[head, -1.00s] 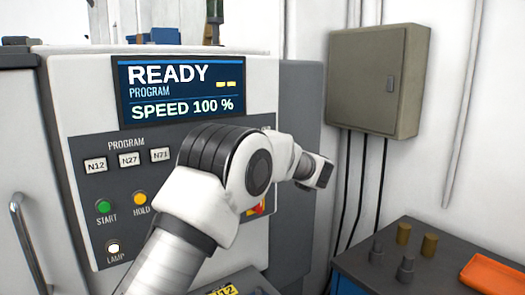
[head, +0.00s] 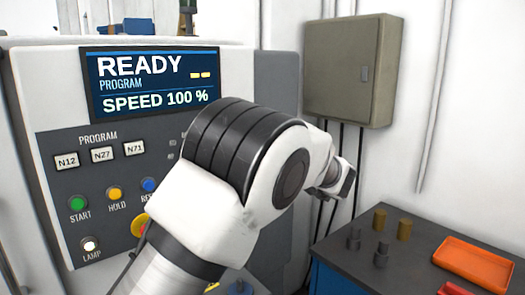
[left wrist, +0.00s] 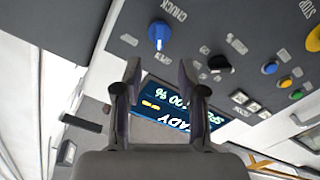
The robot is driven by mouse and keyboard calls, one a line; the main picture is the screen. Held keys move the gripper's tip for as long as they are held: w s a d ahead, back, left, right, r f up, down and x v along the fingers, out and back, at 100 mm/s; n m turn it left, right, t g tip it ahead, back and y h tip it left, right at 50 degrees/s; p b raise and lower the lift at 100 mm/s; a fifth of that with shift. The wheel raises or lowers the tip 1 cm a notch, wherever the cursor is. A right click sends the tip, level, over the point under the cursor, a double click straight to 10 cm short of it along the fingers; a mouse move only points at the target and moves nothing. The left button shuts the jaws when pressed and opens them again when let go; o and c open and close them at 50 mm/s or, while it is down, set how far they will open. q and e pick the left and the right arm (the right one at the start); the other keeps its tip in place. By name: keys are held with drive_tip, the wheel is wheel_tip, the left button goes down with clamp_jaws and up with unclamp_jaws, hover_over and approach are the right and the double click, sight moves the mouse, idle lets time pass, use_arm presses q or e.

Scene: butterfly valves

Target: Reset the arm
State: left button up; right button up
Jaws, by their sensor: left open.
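My left arm (head: 225,185) rises from the bottom of the head view and crosses in front of the machine's control panel. My left gripper shows as a small dark end (head: 340,180) right of the panel, below the grey wall box. In the left wrist view the gripper (left wrist: 160,72) is open and empty, with its two fingers apart. The panel's display (left wrist: 165,105) appears upside down beyond the fingers, and a blue CHUCK knob (left wrist: 159,34) lies past the tips. The fingers look clear of the panel. My right gripper is not in view.
The display (head: 152,82) reads READY, SPEED 100 %. Start (head: 77,204), hold (head: 114,194) and blue (head: 149,186) buttons sit below it. A grey box (head: 350,70) hangs on the wall. A dark bench (head: 405,255) at lower right bears several pegs and an orange tray (head: 473,262).

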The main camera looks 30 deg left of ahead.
use_arm(q)
wheel_tip(320, 180, down, 25)
drive_tip(key=a+m+t+h, duration=0.1)
drive_tip(key=m+t+h, duration=0.35)
drive_tip(key=m, duration=0.55)
drive_tip(key=s+d+f+m+g+h, duration=0.1)
drive_tip(key=s+f+m+h, duration=0.2)
drive_tip(key=s+f, duration=0.5)
drive_tip(key=s+d+f+m+g+h, duration=0.2)
drive_tip(key=s+f+m+h, duration=0.15)
drive_tip(key=f, duration=0.75)
drive_tip(key=s+d+f+m+g+h, duration=0.1)
drive_tip(key=s+f, duration=0.3)
drive_tip(key=s, duration=0.6)
drive_tip(key=s+d+f+g+h, duration=0.3)
drive_tip(key=s+f+g, duration=0.1)
drive_tip(key=s, duration=0.6)
drive_tip(key=s+d+f+m+g+h, duration=0.1)
drive_tip(key=s+d+f+g, duration=0.1)
drive_tip(key=s, duration=0.9)
wheel_tip(320, 180, down, 2)
drive_tip(key=shift+d+m+g+h, duration=0.3)
drive_tip(key=shift+m+g+h, duration=0.1)
drive_tip(key=shift+g, duration=0.35)
drive_tip(key=shift+w, duration=0.1)
drive_tip(key=shift+a, duration=0.1)
